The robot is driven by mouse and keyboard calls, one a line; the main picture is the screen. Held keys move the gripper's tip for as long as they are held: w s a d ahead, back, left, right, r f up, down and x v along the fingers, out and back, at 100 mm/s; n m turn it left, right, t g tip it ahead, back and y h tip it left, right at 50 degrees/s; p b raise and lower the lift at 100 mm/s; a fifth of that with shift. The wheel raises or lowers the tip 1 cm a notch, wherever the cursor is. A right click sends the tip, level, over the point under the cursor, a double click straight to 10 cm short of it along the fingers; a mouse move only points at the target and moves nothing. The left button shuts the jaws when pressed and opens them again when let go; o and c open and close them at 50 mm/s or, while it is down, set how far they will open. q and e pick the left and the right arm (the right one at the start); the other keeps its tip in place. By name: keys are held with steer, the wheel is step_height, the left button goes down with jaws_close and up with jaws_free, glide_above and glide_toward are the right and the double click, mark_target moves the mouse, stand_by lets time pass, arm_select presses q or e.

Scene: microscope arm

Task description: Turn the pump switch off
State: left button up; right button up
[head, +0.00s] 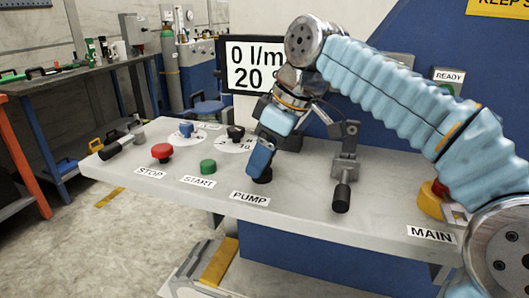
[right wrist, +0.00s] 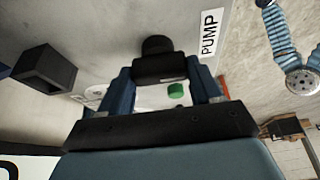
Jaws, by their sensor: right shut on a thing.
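The pump switch (head: 263,178) is a small black knob on the grey console, behind the PUMP label (head: 250,198). My right gripper (head: 262,163) points down over it with its blue fingers shut on the switch. In the right wrist view the black switch (right wrist: 157,57) lies between the fingertips of the gripper (right wrist: 163,72). The exact angle of the switch is partly hidden by the fingers. My left gripper is not in view.
The display (head: 252,78) reads 0 l/m and 20. A red STOP button (head: 162,151), a green START button (head: 208,166) and blue and black dials stand to the left. A black-handled lever (head: 342,190) stands close on the right, and a MAIN switch (head: 432,198) farther right.

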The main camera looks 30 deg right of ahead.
steer(key=shift+n, duration=0.3)
steer(key=o, duration=1.1)
steer(key=shift+c, duration=0.2)
steer(key=v, duration=1.2)
steer(key=shift+d, duration=0.1)
